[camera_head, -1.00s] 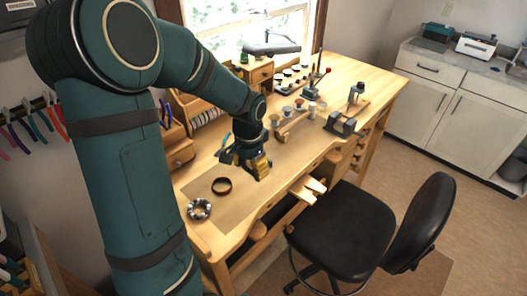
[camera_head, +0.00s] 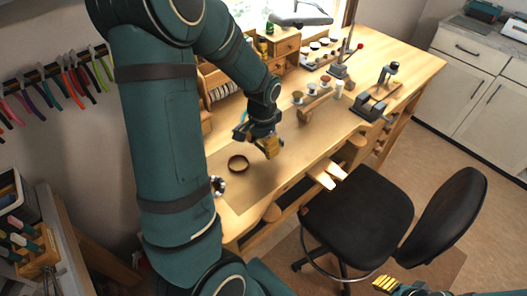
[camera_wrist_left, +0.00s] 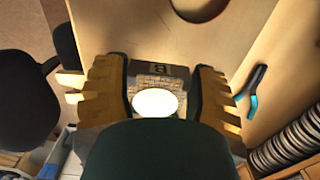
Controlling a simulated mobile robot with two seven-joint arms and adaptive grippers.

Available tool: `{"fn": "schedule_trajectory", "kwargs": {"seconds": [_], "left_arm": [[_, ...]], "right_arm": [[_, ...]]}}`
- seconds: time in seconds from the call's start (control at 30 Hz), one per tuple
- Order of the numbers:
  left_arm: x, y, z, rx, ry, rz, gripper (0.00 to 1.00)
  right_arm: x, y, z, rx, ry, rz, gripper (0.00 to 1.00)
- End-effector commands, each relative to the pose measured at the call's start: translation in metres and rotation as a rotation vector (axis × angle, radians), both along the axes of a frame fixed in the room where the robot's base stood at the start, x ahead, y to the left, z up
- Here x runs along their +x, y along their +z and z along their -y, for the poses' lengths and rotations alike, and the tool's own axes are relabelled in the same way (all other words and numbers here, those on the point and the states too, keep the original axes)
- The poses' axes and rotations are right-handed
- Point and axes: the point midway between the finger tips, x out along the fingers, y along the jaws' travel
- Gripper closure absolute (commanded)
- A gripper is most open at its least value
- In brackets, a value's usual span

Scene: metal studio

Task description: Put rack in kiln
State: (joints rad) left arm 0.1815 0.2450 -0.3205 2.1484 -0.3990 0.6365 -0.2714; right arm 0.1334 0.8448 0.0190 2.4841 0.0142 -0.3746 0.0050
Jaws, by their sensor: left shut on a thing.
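The head view does not show the rack clearly. My right gripper (camera_head: 385,284) shows only its yellow tips at the bottom right; its opening is unclear. I cannot make out a kiln.
Pliers (camera_head: 70,80) hang on the left wall. White cabinets (camera_head: 470,75) stand at the right.

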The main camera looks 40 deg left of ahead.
Motion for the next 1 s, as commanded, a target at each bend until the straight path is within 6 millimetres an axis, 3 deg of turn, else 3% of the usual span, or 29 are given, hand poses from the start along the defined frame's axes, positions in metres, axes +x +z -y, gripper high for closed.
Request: {"fn": "schedule_trajectory", "kwargs": {"seconds": [0.3,0.67,0.7,0.77,1.0], "left_arm": [[-0.001,-0.036,0.000,-0.001,0.001,-0.003,0.74],[0.000,-0.040,0.000,0.000,0.001,0.000,0.74],[0.000,-0.041,0.000,0.000,0.001,0.000,0.33],[0.000,-0.040,0.000,0.000,0.001,0.000,0.12],[0.000,-0.039,0.000,0.000,0.001,0.000,0.10]], "right_arm": [[0.000,-0.006,0.000,-0.001,0.000,0.000,0.53],[0.000,-0.008,0.000,-0.001,0.000,0.000,0.53],[0.000,-0.009,0.000,-0.001,0.001,0.000,0.53],[0.000,-0.008,0.000,-0.001,0.000,0.000,0.53],[0.000,-0.008,0.000,-0.001,0.001,0.000,0.53]]}}
